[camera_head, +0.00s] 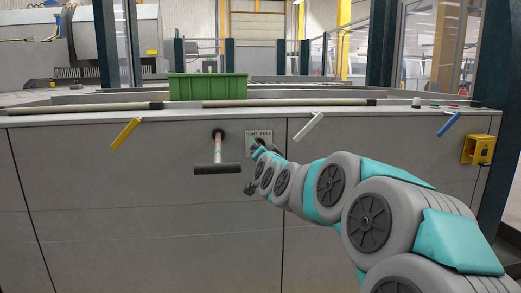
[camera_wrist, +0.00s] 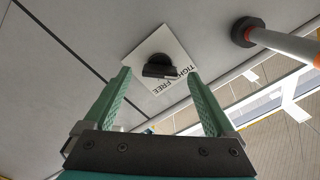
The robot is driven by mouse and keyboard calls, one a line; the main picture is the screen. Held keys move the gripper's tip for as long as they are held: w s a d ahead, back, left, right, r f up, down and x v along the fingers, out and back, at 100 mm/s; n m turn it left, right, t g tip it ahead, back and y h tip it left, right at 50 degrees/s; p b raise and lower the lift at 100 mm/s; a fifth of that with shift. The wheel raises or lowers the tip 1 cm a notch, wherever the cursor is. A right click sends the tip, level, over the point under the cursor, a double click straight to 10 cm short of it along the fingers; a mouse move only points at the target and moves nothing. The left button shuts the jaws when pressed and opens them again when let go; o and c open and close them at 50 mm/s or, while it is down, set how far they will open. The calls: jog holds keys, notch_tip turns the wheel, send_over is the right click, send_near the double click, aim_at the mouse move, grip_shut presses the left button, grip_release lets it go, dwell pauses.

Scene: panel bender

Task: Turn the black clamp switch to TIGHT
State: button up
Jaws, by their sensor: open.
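The black clamp switch (camera_wrist: 158,66) sits on a square white plate (camera_wrist: 137,56) marked TIGHT and FREE on the grey panel front. I cannot tell which word its grip points at. In the head view the plate (camera_head: 258,134) shows at the panel's middle, and my gripper hides most of the switch. My gripper (camera_wrist: 160,77) is open and empty in the wrist view, its two green fingers on either side of the switch and reaching toward it. I see no clear contact. In the head view my gripper (camera_head: 256,170) is close in front of the panel.
A T-shaped lever with a black crossbar (camera_head: 218,169) sticks out just left of the switch; its shaft also shows in the wrist view (camera_wrist: 285,43). Yellow (camera_head: 126,133), white (camera_head: 308,127) and blue (camera_head: 448,124) handles line the panel's upper edge. A green crate (camera_head: 208,87) stands above.

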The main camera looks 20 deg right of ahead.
jog(key=v, duration=0.5)
jog(key=shift+s+a, duration=0.1)
jog(key=shift+s, duration=0.25)
jog(key=shift+c, duration=0.3)
dwell(0.6)
